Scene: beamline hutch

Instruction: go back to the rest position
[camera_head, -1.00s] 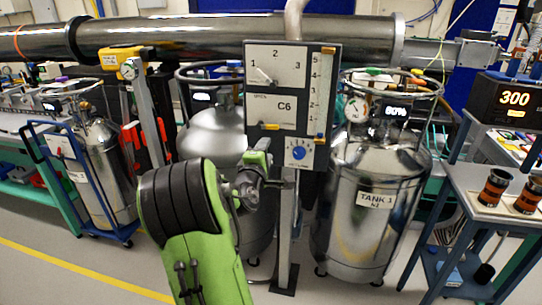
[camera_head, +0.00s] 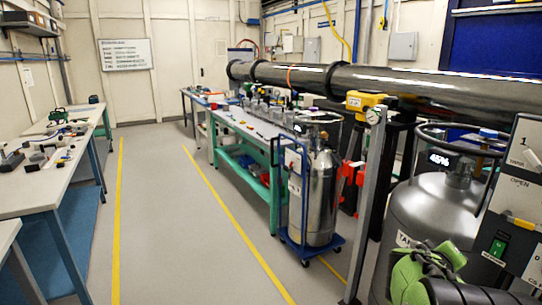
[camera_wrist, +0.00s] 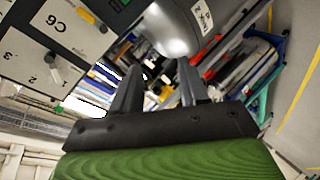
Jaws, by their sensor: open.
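My gripper (camera_wrist: 158,85) shows in the wrist view with its two dark fingers apart and nothing between them. Behind the fingers are a shiny tank (camera_wrist: 172,32) and a panel marked C6 (camera_wrist: 50,45), with cluttered benches farther off. In the head view, part of my green and black arm is at the bottom right, in front of the grey tank (camera_head: 428,198) and beside the control panel (camera_head: 518,215). The fingers are not in the head view.
A gas cylinder (camera_head: 318,200) stands on a blue cart (camera_head: 300,252). A long bench (camera_head: 40,185) with loose tools is on the left. The grey floor (camera_head: 165,220) between yellow lines is clear.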

